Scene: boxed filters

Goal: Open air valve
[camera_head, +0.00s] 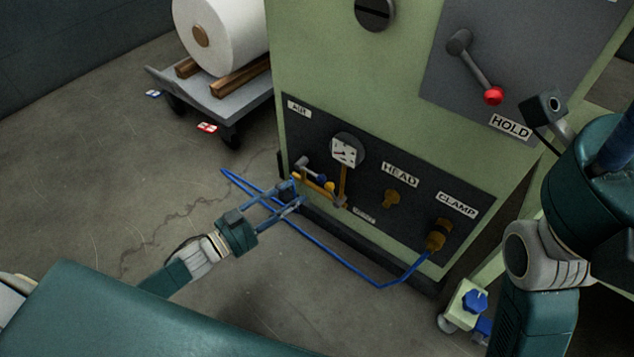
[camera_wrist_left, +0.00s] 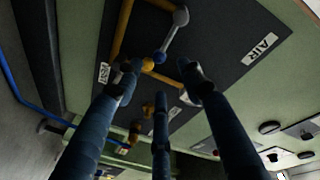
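The dark valve panel (camera_head: 375,180) on the green machine carries an AIR label, which also shows in the wrist view (camera_wrist_left: 259,48). Below the label, a silver lever (camera_wrist_left: 174,35) with a blue ball end (camera_wrist_left: 160,57) sits on yellow piping (camera_wrist_left: 122,30). A small yellow knob (camera_wrist_left: 147,65) is close to the blue ball. In the head view the lever (camera_head: 313,170) is small, just right of my left gripper (camera_head: 290,197). That gripper's fingers are spread and empty, apart from the lever as far as I can tell.
A blue hose (camera_head: 335,262) loops along the floor to the CLAMP fitting (camera_head: 437,236). A red-knobbed HOLD lever (camera_head: 493,96) is higher up. A cart (camera_head: 240,98) with a white roll stands behind left.

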